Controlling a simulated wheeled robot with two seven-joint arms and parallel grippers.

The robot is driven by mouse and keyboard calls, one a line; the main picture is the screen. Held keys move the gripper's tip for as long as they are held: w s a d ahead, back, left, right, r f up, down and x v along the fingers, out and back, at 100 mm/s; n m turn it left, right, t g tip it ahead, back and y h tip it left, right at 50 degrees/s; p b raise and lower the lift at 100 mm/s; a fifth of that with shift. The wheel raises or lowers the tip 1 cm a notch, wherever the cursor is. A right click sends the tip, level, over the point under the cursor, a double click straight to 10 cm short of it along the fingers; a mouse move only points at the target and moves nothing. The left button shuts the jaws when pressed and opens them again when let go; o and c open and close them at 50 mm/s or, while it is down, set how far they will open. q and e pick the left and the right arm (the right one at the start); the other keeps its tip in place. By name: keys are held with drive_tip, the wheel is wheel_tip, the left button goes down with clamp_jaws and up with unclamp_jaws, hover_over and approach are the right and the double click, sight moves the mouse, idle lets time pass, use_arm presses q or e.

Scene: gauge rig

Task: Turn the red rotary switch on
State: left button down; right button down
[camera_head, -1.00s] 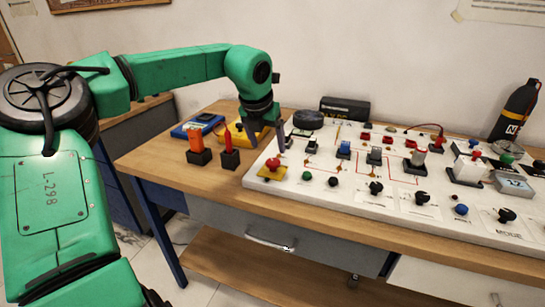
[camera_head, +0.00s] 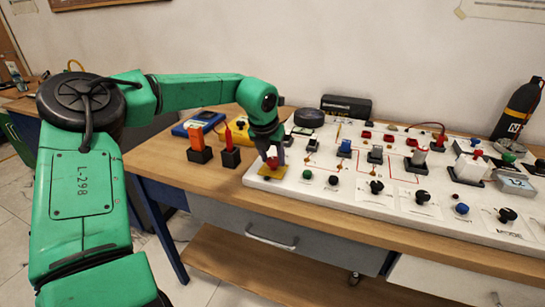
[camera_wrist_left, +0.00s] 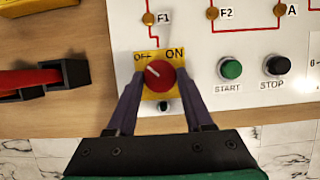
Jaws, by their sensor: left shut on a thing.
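The red rotary switch (camera_wrist_left: 160,77) sits on a yellow plate (camera_wrist_left: 146,57) marked OFF at left and ON at right, at the left front corner of the white panel (camera_head: 340,205). In the left wrist view, the white line on its knob points up and left, toward OFF. The switch also shows in the head view (camera_head: 272,163), partly hidden by my gripper. My left gripper (camera_wrist_left: 156,84) is over the switch, with one finger on each side of the knob, shut on it. My right gripper is not in view.
START (camera_wrist_left: 230,68) and STOP (camera_wrist_left: 276,66) buttons are right of the switch. An orange tool (camera_head: 196,139) and a red-handled tool (camera_head: 229,137) stand in black holders to its left. A yellow-and-blue meter (camera_head: 198,124) lies behind them.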

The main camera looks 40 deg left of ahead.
use_arm(q)
drive_tip(key=m+h, duration=0.1)
drive_tip(key=m, duration=0.3)
drive_tip(key=shift+a+h+p, duration=0.2)
drive_tip(key=shift+h+p, duration=0.1)
drive_tip(key=shift+h, duration=0.1)
drive_tip(key=m, duration=0.2)
drive_tip(key=m+h, duration=0.1)
drive_tip(key=m, duration=0.2)
drive_tip(key=shift+a+h, duration=0.15)
drive_tip(key=shift+h, duration=0.15)
drive_tip(key=m, duration=0.2)
drive_tip(key=m+g+h, duration=0.1)
drive_tip(key=m, duration=0.1)
drive_tip(key=shift+w+a+m+p, duration=0.15)
drive_tip(key=shift+m+p, duration=0.15)
drive_tip(key=shift+w+m+g+h+p, duration=0.1)
drive_tip(key=shift+m+g+h+p, duration=0.25)
drive_tip(key=shift+m, duration=0.75)
drive_tip(key=shift+m+g+h+p, duration=0.1)
drive_tip(key=shift+m+g+h, duration=0.25)
drive_tip(key=shift+m, duration=0.75)
drive_tip(key=shift+c, duration=1.5)
unclamp_jaws()
